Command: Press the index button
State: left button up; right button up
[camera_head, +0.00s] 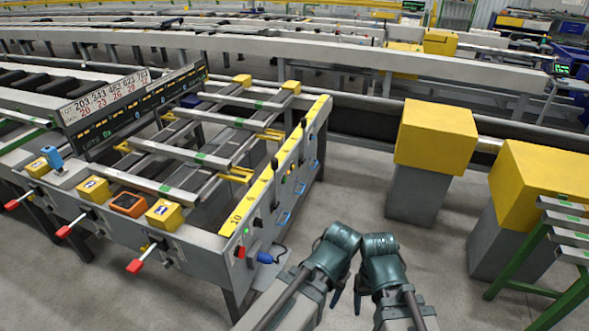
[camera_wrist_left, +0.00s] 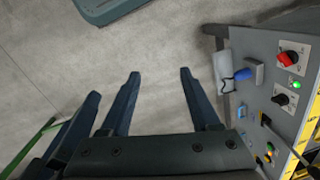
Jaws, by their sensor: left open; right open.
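The runout table's grey control panel (camera_head: 283,185) has a yellow numbered strip, knobs and small buttons. In the left wrist view, the panel (camera_wrist_left: 262,110) shows a red knob (camera_wrist_left: 288,58), a lit green button (camera_wrist_left: 295,85) and a black knob (camera_wrist_left: 281,99). I cannot tell which control is the index button. My left gripper (camera_wrist_left: 160,73) is open and empty over bare floor, left of the panel in the wrist view. My right gripper (camera_head: 357,301) is open, to the right of the panel in the head view, close beside the left one. Its fingers are mostly hidden there.
A blue plug (camera_head: 265,257) with a cable sticks out at the panel's near end. Red-handled levers (camera_head: 136,266) and an orange device (camera_head: 128,204) line the front rail. Yellow-topped posts (camera_head: 436,135) stand right. A green-legged rack (camera_head: 545,270) is near right.

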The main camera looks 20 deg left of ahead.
pick_arm(q)
grip_shut()
dwell(1.4)
